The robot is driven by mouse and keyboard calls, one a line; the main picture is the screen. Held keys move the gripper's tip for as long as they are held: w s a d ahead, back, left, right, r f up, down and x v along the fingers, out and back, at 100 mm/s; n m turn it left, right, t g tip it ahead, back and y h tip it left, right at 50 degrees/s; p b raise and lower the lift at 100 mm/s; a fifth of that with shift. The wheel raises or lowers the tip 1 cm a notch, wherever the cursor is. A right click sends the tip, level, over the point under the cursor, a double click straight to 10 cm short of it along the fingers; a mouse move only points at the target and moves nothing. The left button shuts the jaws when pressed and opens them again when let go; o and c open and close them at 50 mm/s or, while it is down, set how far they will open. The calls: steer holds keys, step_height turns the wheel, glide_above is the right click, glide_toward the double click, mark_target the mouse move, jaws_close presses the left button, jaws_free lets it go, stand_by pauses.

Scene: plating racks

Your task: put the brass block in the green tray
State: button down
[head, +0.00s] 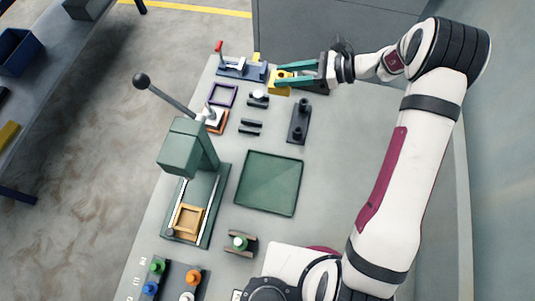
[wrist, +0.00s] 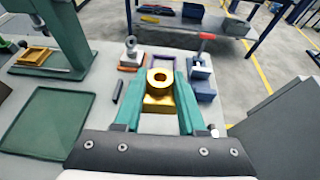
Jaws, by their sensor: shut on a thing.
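The brass block (head: 279,88) is a gold-coloured piece with a round hole in its top, at the far end of the bench. In the wrist view the brass block (wrist: 158,102) sits between the two green fingers. My gripper (head: 277,79) is shut on it, reaching in from the right; the fingers also show in the wrist view (wrist: 159,80). I cannot tell whether the block touches the bench. The green tray (head: 270,183) lies flat and empty mid-bench, nearer than the gripper. It also shows at the left of the wrist view (wrist: 48,122).
A blue clamp with a red handle (head: 240,69) stands just left of the block. A green lever press (head: 185,150) stands left of the tray.

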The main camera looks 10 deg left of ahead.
steer(key=s+d+r, duration=0.1)
steer(key=s+d, duration=0.6)
steer(key=s, duration=0.2)
steer(key=s+d, duration=0.7)
steer(key=s, duration=0.3)
steer(key=x, duration=0.8)
steer(key=w+f+x, duration=0.1)
steer(key=x, duration=0.4)
steer(key=shift+d+f, duration=0.15)
steer(key=shift+d, duration=0.05)
step_height(320, 180, down, 4)
steer(key=shift+a+f, duration=0.1)
steer(key=shift+a, duration=0.05)
steer(key=shift+f, duration=0.1)
steer(key=shift+c, duration=2.4)
jaws_free()
